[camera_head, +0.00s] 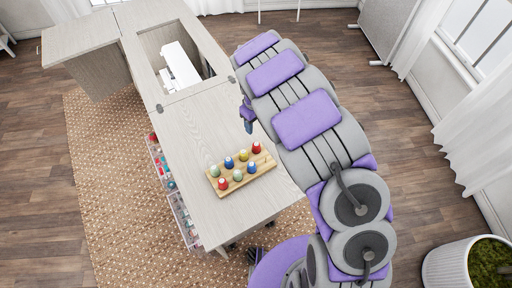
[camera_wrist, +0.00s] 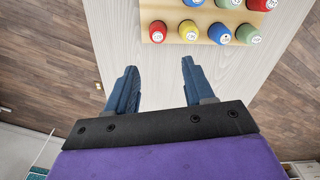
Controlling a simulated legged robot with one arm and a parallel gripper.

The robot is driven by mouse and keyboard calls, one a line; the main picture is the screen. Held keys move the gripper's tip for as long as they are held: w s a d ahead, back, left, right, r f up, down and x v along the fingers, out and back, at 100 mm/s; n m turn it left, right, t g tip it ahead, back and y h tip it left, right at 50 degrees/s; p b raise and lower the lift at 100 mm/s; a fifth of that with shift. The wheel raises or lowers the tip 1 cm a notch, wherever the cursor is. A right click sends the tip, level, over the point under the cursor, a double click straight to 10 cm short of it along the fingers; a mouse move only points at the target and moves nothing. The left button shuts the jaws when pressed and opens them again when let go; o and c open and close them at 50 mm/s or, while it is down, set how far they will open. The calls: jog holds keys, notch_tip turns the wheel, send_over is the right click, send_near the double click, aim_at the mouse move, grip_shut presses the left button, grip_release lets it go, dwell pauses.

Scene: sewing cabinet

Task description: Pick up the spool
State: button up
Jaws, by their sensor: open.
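Several spools of red, blue, yellow and green thread stand in two rows on a wooden spool rack on the cabinet's table top. In the head view, a red spool (camera_head: 256,147) is at the rack's right end, and the rack (camera_head: 265,166) lies near the table's front end. In the wrist view, a red spool (camera_wrist: 158,31), a yellow spool (camera_wrist: 188,31), a blue spool (camera_wrist: 219,33) and a green spool (camera_wrist: 247,34) form the row nearest my gripper. My gripper (camera_wrist: 158,72) is open and empty, its blue fingers apart and short of the rack. Which spool is meant cannot be told.
The pale table top (camera_head: 190,130) is clear around the rack. A white sewing machine (camera_head: 181,65) sits in the cabinet opening behind. Clear drawers (camera_head: 178,205) with coloured items line the cabinet's left side. A planter (camera_head: 462,265) stands at the lower right.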

aim_at(256, 145)
notch_tip(256, 145, down, 10)
jog(key=shift+f+b, duration=0.15)
jog(key=shift+b, duration=0.6)
jog(key=shift+w+d+f+b, duration=0.1)
jog(key=shift+f+b, duration=0.3)
jog(key=shift+f, duration=0.9)
jog(key=shift+d+f+b, duration=0.1)
jog(key=shift+f+b, duration=0.25)
jog(key=shift+f, duration=0.95)
jog(key=shift+c, duration=0.4)
jog(key=c, duration=0.7)
jog(key=shift+r, duration=0.15)
notch_tip(256, 145, up, 10)
jog(key=p, duration=0.3)
jog(key=shift+d, duration=0.1)
